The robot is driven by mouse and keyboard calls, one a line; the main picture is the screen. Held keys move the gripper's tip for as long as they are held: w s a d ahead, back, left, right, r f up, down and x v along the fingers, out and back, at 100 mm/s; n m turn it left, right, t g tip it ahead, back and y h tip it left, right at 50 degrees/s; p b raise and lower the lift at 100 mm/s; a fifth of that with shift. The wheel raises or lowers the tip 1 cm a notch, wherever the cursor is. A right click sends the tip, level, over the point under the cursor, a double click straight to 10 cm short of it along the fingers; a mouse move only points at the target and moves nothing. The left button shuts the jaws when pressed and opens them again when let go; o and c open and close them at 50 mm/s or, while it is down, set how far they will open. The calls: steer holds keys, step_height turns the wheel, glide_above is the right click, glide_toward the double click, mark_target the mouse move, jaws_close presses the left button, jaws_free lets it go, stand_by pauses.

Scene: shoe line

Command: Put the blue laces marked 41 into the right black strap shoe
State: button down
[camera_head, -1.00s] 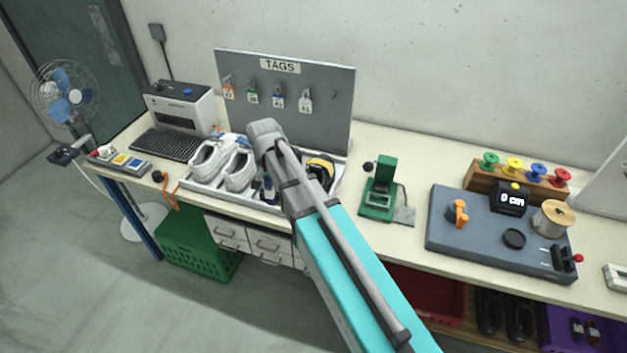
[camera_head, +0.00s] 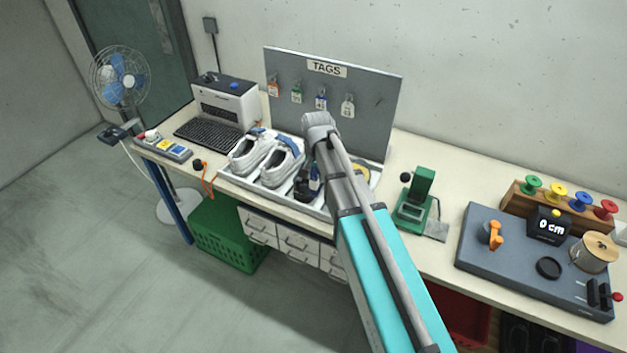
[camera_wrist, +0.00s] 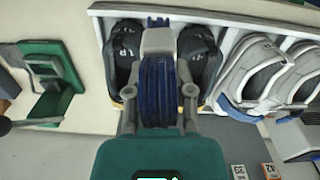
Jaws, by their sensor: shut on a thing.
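My gripper (camera_wrist: 160,100) is shut on a bundle of blue laces (camera_wrist: 158,88) with a pale band around it in the wrist view. The laces hang between and in front of two black strap shoes, one at the left (camera_wrist: 125,45) and one at the right (camera_wrist: 199,45) of that view. I cannot tell whether the laces touch either shoe, and no number on them is readable. In the head view my arm hides most of the black pair; part of one black shoe (camera_head: 303,188) shows beside it in the white tray (camera_head: 238,181).
White shoes (camera_head: 281,163) stand in the tray beside the black pair. A grey tag board (camera_head: 370,105) rises behind. A green device (camera_head: 414,200) stands right of the tray, then a grey board (camera_head: 490,250) with spools behind it. A printer (camera_head: 227,104) is at the left.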

steer(key=w+d+r+p, duration=0.1)
steer(key=w+d, duration=0.2)
steer(key=d, duration=0.2)
steer(key=w+d+r+m+p, duration=0.1)
steer(key=w+d+r, duration=0.1)
steer(key=d, duration=0.4)
steer(key=shift+w+p, duration=0.35)
steer(key=shift+w, duration=0.45)
steer(key=shift+f, duration=0.1)
step_height(320, 180, down, 9)
steer(key=b, duration=0.9)
steer(key=shift+a, duration=0.1)
steer(key=shift+c, duration=2)
jaws_free()
